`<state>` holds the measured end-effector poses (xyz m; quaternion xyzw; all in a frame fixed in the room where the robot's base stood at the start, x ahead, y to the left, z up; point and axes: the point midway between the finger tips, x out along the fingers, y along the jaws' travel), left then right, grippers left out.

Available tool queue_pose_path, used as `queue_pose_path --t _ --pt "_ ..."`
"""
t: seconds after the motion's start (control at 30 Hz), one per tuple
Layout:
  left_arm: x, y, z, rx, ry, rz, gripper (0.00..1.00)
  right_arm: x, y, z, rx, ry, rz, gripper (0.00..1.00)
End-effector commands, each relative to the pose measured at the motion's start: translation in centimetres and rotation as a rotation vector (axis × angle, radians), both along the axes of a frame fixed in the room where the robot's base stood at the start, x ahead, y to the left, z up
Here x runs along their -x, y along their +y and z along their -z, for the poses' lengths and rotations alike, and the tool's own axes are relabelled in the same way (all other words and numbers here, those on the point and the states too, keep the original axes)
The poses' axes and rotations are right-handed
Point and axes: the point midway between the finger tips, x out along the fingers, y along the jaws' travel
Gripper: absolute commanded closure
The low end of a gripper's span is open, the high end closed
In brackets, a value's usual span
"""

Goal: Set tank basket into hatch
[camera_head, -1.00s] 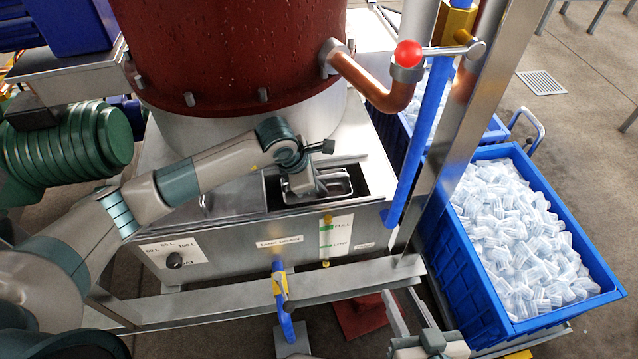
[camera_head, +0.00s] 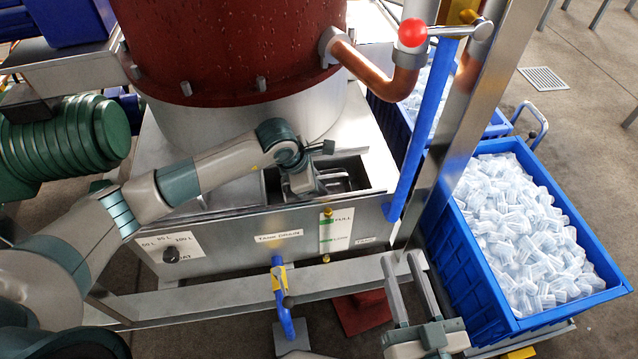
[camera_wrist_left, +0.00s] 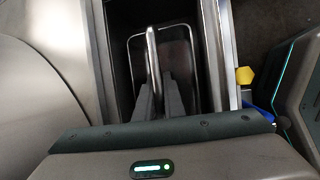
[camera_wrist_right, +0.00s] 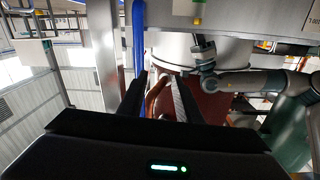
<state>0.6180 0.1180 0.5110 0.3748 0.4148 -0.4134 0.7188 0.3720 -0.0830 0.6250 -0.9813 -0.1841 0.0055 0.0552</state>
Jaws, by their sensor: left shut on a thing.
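The tank basket (camera_head: 340,183) is a metal-rimmed tray with a raised handle bar. It sits within the hatch opening (camera_head: 374,190) on top of the steel tank (camera_head: 220,232). In the left wrist view the basket (camera_wrist_left: 181,42) lies inside the dark rectangular hatch (camera_wrist_left: 122,20). My left gripper (camera_head: 312,190) is shut on its handle; the fingers (camera_wrist_left: 158,85) hide part of the basket. I cannot tell whether the basket rests on the hatch bottom. My right gripper (camera_head: 402,262) is open and empty, low in front of the tank; its spread fingers show in the right wrist view (camera_wrist_right: 158,85).
A red vessel (camera_head: 235,45) rises behind the hatch. A copper pipe (camera_head: 370,72), a red-ball lever (camera_head: 412,32) and a steel post (camera_head: 455,130) stand to the right. A steel beam (camera_head: 230,305) runs below the tank.

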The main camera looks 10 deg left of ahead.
Motion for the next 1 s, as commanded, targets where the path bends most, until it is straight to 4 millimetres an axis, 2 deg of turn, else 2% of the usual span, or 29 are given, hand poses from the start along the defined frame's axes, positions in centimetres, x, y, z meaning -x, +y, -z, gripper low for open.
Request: queue_pose_path --t 0.4,1.0 --pt "0.0 0.0 0.5 0.001 -0.001 0.000 1.00 0.2 0.3 -1.5 -0.026 -0.079 0.001 0.69" --pt "0.0 0.0 0.8 0.001 -0.001 0.000 1.00 0.2 0.2 -1.2 -0.026 -0.078 0.001 0.69"
